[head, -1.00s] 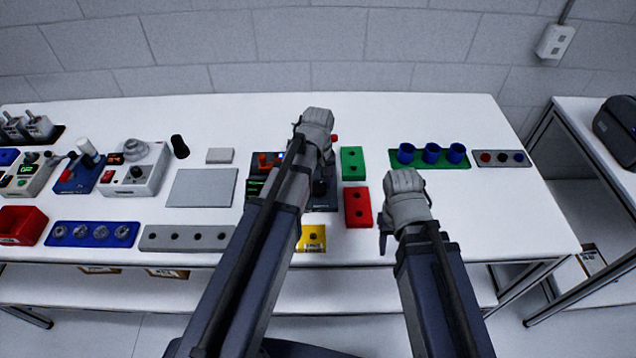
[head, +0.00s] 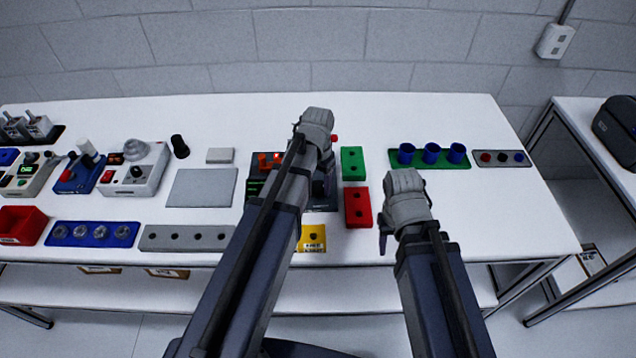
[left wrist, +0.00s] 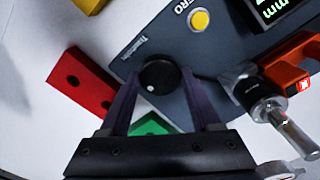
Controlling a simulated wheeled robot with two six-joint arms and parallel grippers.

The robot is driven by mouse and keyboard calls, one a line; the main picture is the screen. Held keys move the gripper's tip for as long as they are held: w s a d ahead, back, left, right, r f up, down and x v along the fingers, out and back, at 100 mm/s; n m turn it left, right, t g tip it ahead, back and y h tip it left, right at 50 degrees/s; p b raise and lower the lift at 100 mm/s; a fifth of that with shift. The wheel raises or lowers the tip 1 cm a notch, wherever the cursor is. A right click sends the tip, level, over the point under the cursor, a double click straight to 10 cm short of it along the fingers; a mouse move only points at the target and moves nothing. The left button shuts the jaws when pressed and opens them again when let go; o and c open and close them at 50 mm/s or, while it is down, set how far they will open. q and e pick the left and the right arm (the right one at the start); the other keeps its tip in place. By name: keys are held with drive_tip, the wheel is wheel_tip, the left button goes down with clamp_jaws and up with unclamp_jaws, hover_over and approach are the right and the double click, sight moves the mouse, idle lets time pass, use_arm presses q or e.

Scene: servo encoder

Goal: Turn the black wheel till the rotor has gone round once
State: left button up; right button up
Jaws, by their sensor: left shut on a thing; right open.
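The dark grey encoder unit (head: 322,205) lies mid-table, largely hidden by my left arm in the head view. In the left wrist view, the unit's panel (left wrist: 165,40) carries the black wheel (left wrist: 158,77), which has a white dot near its lower left edge. My left gripper (left wrist: 160,88) is shut on the wheel, a finger at each side. An orange block (left wrist: 284,66) with a red lit mark and a shiny metal shaft (left wrist: 270,105) is at the right; I cannot tell the rotor's angle. My right gripper (head: 386,238) is open and empty near the front edge.
A yellow button (left wrist: 199,20) and a green-lit display (left wrist: 272,10) sit on the unit. Green (head: 352,163), red (head: 358,208) and yellow (head: 312,240) blocks lie close around it. A grey plate (head: 201,188) is left; bare table lies right of my right gripper.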

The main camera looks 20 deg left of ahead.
sight(318, 186)
use_arm(q)
drive_tip(key=shift+m, duration=2.1)
drive_tip(key=o, duration=1.4)
drive_tip(key=shift+r, duration=0.15)
use_arm(e)
drive_tip(key=shift+r, duration=0.15)
use_arm(q)
wheel_tip(318, 186, up, 8)
drive_tip(key=p, duration=0.8)
drive_tip(key=shift+f, duration=0.2)
use_arm(e)
wheel_tip(318, 186, up, 8)
drive_tip(key=shift+f, duration=0.2)
